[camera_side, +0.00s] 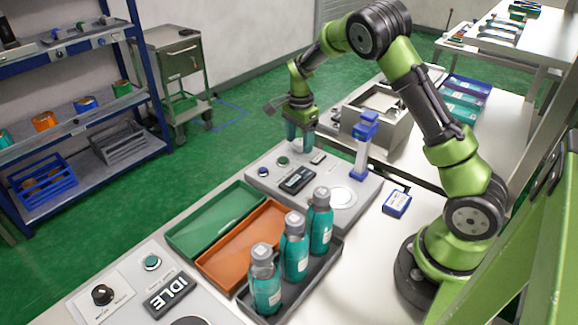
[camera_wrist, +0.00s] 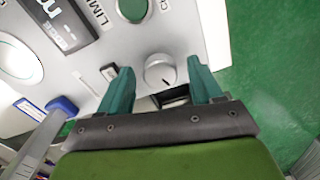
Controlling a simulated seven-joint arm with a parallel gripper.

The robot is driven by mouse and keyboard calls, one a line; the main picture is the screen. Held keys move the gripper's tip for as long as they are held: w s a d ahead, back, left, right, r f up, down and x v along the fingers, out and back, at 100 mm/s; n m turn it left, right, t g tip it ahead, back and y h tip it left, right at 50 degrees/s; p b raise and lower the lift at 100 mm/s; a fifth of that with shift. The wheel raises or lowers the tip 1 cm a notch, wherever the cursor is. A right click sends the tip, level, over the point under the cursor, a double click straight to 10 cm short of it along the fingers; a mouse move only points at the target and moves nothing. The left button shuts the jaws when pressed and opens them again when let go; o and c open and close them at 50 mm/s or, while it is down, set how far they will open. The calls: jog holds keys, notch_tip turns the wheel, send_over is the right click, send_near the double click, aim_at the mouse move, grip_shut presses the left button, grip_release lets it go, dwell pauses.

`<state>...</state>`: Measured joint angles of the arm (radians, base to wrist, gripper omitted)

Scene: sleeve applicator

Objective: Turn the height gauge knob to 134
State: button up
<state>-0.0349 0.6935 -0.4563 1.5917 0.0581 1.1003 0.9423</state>
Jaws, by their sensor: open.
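A pale round knob (camera_wrist: 160,70) with a short dark pointer mark sits on the grey panel, seen in the wrist view. My gripper (camera_wrist: 158,74) is open, with one teal finger on each side of the knob. A gap shows between the knob and each finger; I cannot tell how high the fingertips are above the panel. A small dark window (camera_wrist: 173,96) lies beside the knob, partly hidden by my gripper. No gauge reading is legible.
The panel carries a dark display (camera_side: 296,180), a green button (camera_side: 283,161) and a white disc (camera_side: 340,197). A post with a blue head (camera_side: 365,130) stands close to the right of my gripper. Trays and teal bottles (camera_side: 294,245) stand nearer the camera.

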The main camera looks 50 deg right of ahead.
jog(key=c, duration=1.1)
jog(key=shift+o, duration=0.2)
jog(key=shift+n, duration=0.3)
jog(key=n, duration=1.2)
jog(key=o, duration=1.1)
jog(key=shift+c, duration=0.2)
